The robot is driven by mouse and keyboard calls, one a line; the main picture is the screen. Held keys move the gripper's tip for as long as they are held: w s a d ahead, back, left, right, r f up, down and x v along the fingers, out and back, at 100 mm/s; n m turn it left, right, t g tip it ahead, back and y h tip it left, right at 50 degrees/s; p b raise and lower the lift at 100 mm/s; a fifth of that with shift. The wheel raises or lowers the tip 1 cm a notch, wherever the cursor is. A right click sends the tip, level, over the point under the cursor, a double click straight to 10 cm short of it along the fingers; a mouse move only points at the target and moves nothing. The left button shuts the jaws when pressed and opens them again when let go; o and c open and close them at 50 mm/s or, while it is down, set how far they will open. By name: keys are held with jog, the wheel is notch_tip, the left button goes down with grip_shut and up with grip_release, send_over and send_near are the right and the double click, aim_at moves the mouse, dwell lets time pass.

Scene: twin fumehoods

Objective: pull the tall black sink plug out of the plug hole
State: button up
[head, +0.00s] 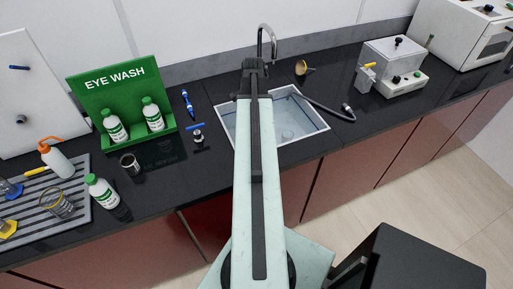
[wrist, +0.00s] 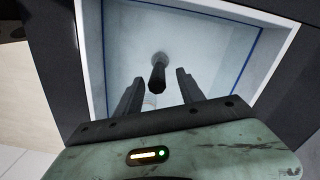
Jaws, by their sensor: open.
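The tall black sink plug (wrist: 157,76) shows in the wrist view, standing up from the pale sink floor. A grey round part shows at its far end; whether that is the plug hole's rim I cannot tell. My gripper (wrist: 159,77) is open, with one dark finger on each side of the plug in the picture and gaps between. I cannot tell whether the fingers are level with the plug or above it. In the head view the sink (head: 312,122) is partly covered by my arm, which hides the plug and the gripper.
A tap (head: 267,42) rises behind the sink, and a dark hose (head: 325,105) crosses its right side. A green eye wash stand (head: 118,105) with bottles is to the left. A white-and-grey device (head: 393,68) stands right. The sink's walls surround the gripper's area.

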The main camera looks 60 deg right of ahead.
notch_tip(320, 180, down, 5)
jog(key=b, duration=0.4)
jog(key=shift+s+b, duration=0.1)
jog(key=shift+b, duration=0.25)
grip_shut()
dwell(0.9)
